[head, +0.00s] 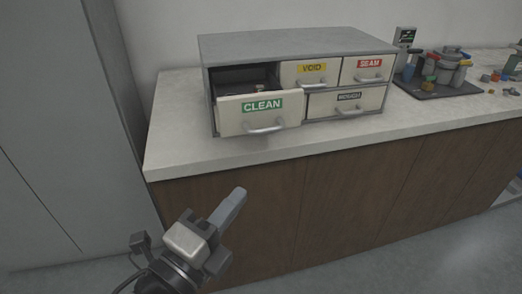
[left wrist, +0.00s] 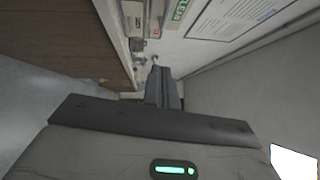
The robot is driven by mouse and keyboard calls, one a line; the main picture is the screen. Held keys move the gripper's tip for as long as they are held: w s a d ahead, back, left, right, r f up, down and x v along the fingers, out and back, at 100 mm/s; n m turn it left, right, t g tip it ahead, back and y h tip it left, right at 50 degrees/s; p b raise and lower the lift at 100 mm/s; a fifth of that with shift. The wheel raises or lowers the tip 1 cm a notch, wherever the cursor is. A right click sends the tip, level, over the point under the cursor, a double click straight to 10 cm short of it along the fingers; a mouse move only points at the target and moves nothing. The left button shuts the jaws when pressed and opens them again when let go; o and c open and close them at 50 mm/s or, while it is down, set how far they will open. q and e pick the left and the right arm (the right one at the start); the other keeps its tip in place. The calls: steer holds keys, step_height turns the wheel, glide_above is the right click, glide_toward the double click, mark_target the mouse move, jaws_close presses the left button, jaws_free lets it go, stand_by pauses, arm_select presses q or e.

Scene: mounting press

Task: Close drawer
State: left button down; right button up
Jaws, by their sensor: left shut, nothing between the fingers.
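The drawer labelled CLEAN (head: 258,118) is pulled open from the left side of a grey drawer cabinet (head: 290,43) on the counter. Its front stands out beyond the cabinet face, and its open inside shows above the front. It has a grey bar handle (head: 266,128). My left gripper (head: 238,194) is shut and empty, low in front of the counter and apart from the drawer. In the left wrist view its closed fingers (left wrist: 160,88) point towards the counter and cabinet. My right gripper is in neither view.
The VOID (head: 312,71), SEAM (head: 368,70) and ROUGH (head: 348,102) drawers are closed. A dark tray (head: 425,94) with jars and tools stands on the counter (head: 180,150) to the right. A tall grey cupboard (head: 60,120) stands on the left. Bare countertop lies before the cabinet.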

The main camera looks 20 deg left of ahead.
arm_select(q)
steer(key=a+b+x, duration=0.2)
steer(key=b+x, duration=0.1)
steer(key=x, duration=0.9)
steer(key=shift+w+a+b, duration=0.35)
steer(key=shift+w, duration=0.25)
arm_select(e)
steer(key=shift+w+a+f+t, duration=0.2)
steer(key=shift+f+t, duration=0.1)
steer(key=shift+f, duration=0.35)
arm_select(q)
steer(key=shift+r, duration=0.1)
steer(key=shift+w, duration=0.1)
